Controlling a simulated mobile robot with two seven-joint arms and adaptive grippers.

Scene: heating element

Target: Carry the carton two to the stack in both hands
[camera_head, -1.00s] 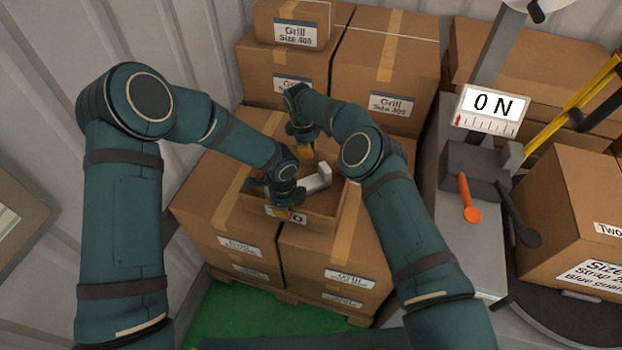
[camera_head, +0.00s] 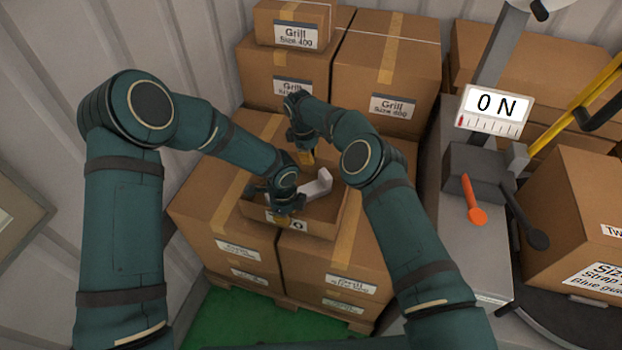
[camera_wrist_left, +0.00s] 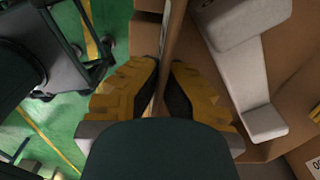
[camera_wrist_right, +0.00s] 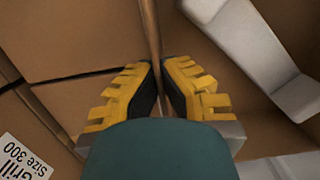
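Carton two (camera_head: 335,224) is an open brown box with a pale grey angled part (camera_head: 316,187) inside. It is over the top of the stack of brown cartons (camera_head: 205,215) and appears to rest on it; its underside is hidden. My left gripper (camera_head: 284,216) is on its near wall, partly covering the label. My right gripper (camera_head: 306,156) is on its far wall. In the left wrist view the yellow fingers (camera_wrist_left: 165,95) close on both sides of a carton wall. In the right wrist view the fingers (camera_wrist_right: 160,92) do the same.
Grill cartons (camera_head: 385,70) stand behind the stack. On the right are a scale display reading 0 N (camera_head: 490,108), levers with an orange handle (camera_head: 471,200), and another carton (camera_head: 575,205). Green floor (camera_head: 235,318) lies in front; a corrugated wall is at left.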

